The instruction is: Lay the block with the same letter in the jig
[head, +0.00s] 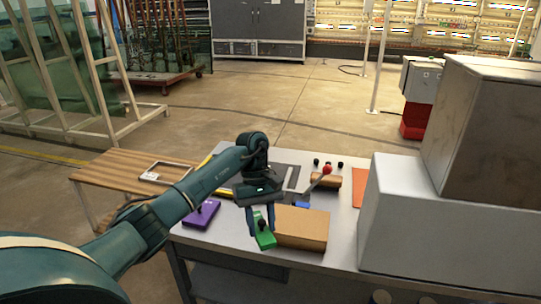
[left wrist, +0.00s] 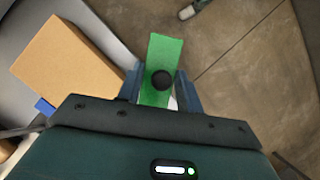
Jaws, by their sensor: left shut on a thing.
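My left gripper (head: 261,222) is shut on a green block (head: 265,240) at the front of the grey table; the left wrist view shows the block (left wrist: 163,52) with its round black knob (left wrist: 161,80) between the fingers. No letter is readable on it. A purple block (head: 201,214) with a dark knob lies to the left on the table. A pale rectangular frame (head: 178,164) with a small white label lies on the wooden side table; I cannot tell whether it is the jig. My right gripper is not in view.
A tan box (head: 305,229) stands right beside the green block. A blue piece (head: 302,205), a red-balled lever (head: 327,169) and an orange sheet (head: 359,187) lie behind it. Large grey boxes (head: 415,235) fill the right. The wooden side table (head: 105,168) stands left.

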